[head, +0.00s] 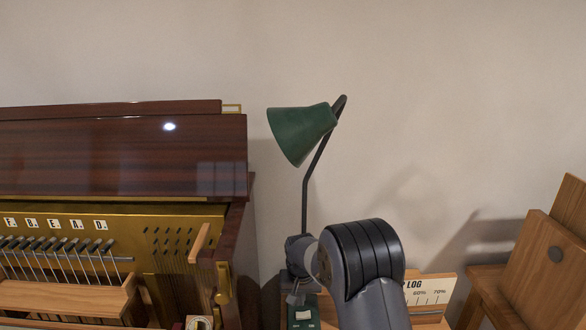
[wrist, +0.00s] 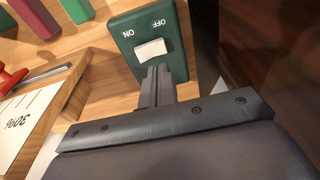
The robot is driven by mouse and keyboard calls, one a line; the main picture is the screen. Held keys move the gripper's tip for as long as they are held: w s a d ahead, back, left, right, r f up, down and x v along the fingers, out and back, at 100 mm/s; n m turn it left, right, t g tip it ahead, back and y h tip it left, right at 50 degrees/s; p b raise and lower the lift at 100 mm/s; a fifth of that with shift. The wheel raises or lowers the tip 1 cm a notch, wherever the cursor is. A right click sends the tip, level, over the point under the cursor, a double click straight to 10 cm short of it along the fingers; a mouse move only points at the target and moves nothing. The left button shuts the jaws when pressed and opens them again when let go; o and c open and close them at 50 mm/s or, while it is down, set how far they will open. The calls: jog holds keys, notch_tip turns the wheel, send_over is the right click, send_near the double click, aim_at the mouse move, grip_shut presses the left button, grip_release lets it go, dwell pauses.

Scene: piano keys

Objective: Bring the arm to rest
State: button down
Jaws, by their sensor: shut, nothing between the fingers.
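My arm (head: 365,265) reaches in from the bottom of the head view, bent over beside the piano. My gripper (wrist: 158,68) is shut and empty in the wrist view. Its fingertips are just below the white rocker of a green switch box (wrist: 172,70) marked ON and OFF. I cannot tell whether they touch it. In the head view the gripper is small and partly hidden by my wrist, above the green switch box (head: 303,314).
The dark wooden piano (head: 120,155) stands close on the left. A green lamp (head: 302,130) rises behind my arm. A LOG card (head: 432,289) and a wooden chair (head: 553,265) are on the right. Colored blocks (wrist: 76,8) and a red-handled tool (wrist: 12,80) lie near the switch.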

aim_at(300, 314)
notch_tip(300, 314, down, 4)
jog(key=shift+f+b, duration=0.25)
jog(key=shift+b, duration=0.6)
jog(key=shift+r, duration=0.1)
jog(key=shift+r, duration=0.15)
